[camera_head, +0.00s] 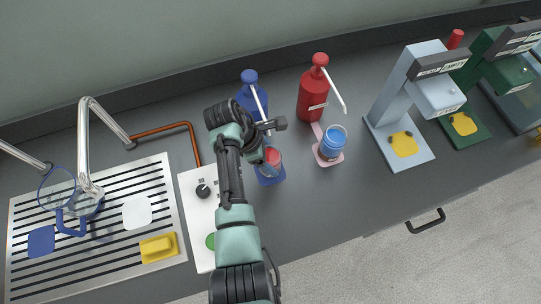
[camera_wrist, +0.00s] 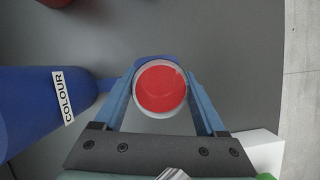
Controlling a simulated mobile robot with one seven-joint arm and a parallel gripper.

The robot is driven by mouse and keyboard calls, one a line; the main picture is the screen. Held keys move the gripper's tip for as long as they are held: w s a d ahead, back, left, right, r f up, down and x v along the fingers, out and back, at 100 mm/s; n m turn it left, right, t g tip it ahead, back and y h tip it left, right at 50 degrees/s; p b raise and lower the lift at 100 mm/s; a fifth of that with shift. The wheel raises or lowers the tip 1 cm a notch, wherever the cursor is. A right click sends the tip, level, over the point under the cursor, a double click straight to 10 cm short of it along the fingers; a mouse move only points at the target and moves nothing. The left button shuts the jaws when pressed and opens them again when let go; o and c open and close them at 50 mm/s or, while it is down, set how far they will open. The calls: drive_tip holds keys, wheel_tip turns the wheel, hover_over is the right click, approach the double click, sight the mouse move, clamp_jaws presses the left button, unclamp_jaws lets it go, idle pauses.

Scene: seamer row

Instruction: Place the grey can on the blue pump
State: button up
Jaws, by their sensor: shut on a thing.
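A grey can (camera_head: 272,160) with red inside is between the fingers of my gripper (camera_head: 268,152). In the wrist view the can (camera_wrist: 160,89) shows from above as a pale round rim around a red disc, with the two blue-grey fingers shut on its sides. The blue pump (camera_head: 250,88) stands behind my gripper, partly hidden by my arm. Its blue base plate (camera_head: 270,180) shows below the can. I cannot tell whether the can touches the plate. The pump's body, labelled COLOUR, is in the wrist view (camera_wrist: 30,105) at the left.
A red pump (camera_head: 312,96) stands to the right, with a blue can (camera_head: 332,142) on its pink plate (camera_head: 328,163). Light blue (camera_head: 404,90) and green (camera_head: 484,70) machines stand further right. At the left are a drain board (camera_head: 100,262) and a white panel with a knob (camera_head: 203,191).

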drive_tip(key=shift+f+b, duration=0.3)
drive_tip(key=shift+f, duration=0.25)
drive_tip(key=o, duration=1.5)
drive_tip(key=v, duration=0.8)
drive_tip(key=p+v, duration=0.1)
drive_tip(key=v, duration=0.4)
drive_tip(key=shift+d+r, duration=0.2)
drive_tip(key=shift+d, duration=0.05)
